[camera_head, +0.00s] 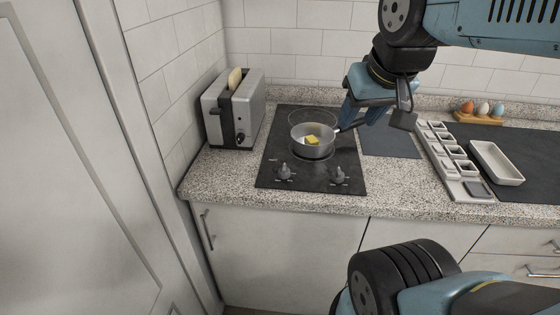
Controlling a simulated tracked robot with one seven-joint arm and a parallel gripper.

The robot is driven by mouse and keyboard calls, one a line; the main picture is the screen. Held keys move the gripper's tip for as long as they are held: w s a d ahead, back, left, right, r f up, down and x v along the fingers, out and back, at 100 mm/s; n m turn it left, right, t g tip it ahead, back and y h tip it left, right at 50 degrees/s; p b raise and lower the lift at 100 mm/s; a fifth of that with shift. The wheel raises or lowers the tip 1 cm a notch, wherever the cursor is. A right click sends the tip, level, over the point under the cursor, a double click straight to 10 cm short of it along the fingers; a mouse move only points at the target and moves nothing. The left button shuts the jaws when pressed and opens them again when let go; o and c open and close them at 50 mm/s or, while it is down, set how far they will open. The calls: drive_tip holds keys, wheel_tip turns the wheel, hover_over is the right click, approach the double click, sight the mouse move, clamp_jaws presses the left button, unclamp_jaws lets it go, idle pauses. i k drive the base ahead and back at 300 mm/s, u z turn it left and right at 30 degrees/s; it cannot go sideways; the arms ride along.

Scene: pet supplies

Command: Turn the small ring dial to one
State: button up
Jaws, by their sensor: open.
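The black hob (340,165) is set in the speckled counter. It has a left dial (284,172) and a right dial (338,175) at its front edge; their markings are too small to read. A ring outline shows at the back of the hob. A grey pan (300,147) with a yellow block (312,141) in it stands over the middle. Its dark handle points to the back right. My gripper (360,118) is open and points down near the end of that handle, behind and above both dials. Whether it touches the handle I cannot tell.
A toaster (222,120) with bread (235,79) stands left of the hob. A dark board (395,146) lies right of it, then a row of small white containers (448,152) and a white tray (486,152). Eggs in a wooden holder (479,117) stand back right. The space before the dials is clear.

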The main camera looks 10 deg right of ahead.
sight(284, 173)
drive_tip(key=k, duration=0.5)
drive_tip(key=u, duration=1.45)
drive_tip(key=k, duration=1)
drive_tip(key=z, duration=0.8)
drive_tip(key=i, duration=1)
drive_tip(key=z, duration=0.05)
